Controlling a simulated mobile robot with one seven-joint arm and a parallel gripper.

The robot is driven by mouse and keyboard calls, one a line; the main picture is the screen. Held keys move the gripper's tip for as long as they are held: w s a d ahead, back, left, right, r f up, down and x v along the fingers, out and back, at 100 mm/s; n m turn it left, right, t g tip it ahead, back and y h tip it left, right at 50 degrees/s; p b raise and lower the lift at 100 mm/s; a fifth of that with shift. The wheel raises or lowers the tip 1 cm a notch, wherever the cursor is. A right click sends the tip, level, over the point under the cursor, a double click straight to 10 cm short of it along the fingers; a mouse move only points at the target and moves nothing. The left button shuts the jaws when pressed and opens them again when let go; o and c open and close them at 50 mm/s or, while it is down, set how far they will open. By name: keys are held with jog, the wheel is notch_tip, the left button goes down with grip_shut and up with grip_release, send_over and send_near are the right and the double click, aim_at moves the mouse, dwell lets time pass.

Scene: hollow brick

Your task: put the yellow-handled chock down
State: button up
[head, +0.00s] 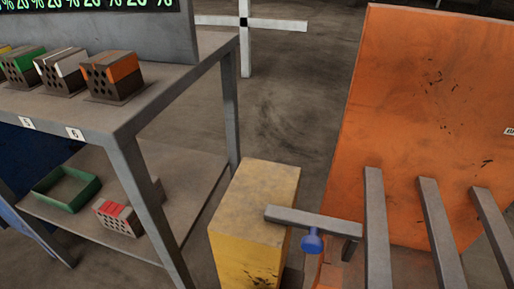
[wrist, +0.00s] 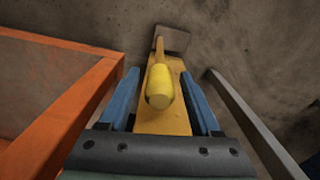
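The yellow-handled chock (wrist: 178,122) shows in the middle of the wrist view. Its rounded yellow handle (wrist: 160,88) points toward the camera, over a tan body that narrows away from me. My gripper (wrist: 160,76) has one blue finger along each side of this body. The fingers look shut on the body's sides, with the handle between them and clear of both. The chock's underside is hidden. In the head view I see neither my gripper nor this chock.
An orange panel (head: 430,110) with grey bars stands right in the head view. A yellow block (head: 240,240) and a grey bar with a blue knob (head: 312,242) are before it. A shelf (head: 180,82) holds hollow bricks at left. Bare floor (head: 290,110) lies between.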

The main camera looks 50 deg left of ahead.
jog(key=shift+r, duration=0.1)
notch_tip(320, 180, up, 12)
jog(key=p, duration=0.6)
dwell(0.5)
